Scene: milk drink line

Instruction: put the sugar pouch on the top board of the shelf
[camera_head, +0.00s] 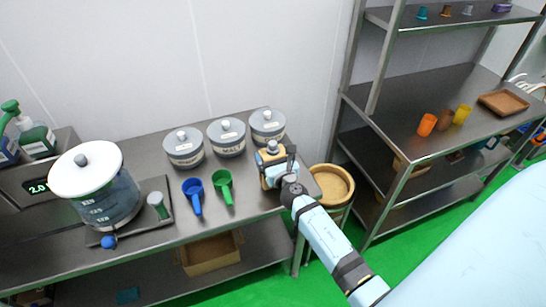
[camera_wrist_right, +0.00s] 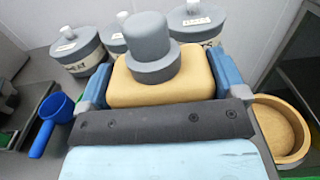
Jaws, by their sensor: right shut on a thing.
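The sugar pouch (camera_head: 269,159) is tan with a grey spout cap. My right gripper (camera_head: 280,165) is shut on it at the right end of the steel table. In the right wrist view the pouch (camera_wrist_right: 150,85) sits between the two blue fingers, with its cap upward. I cannot tell whether its base touches the table. The steel shelf stands at the right. Its top visible board (camera_head: 440,18) holds several small cups and a purple item near the picture's upper edge. My left gripper is not in view.
Three grey lidded canisters (camera_head: 226,138) stand behind the pouch. A blue scoop (camera_head: 194,195) and a green scoop (camera_head: 223,186) lie to its left. A round tan bin (camera_head: 330,184) stands between table and shelf. The shelf's middle board holds orange cups (camera_head: 427,125) and a brown tray (camera_head: 503,103).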

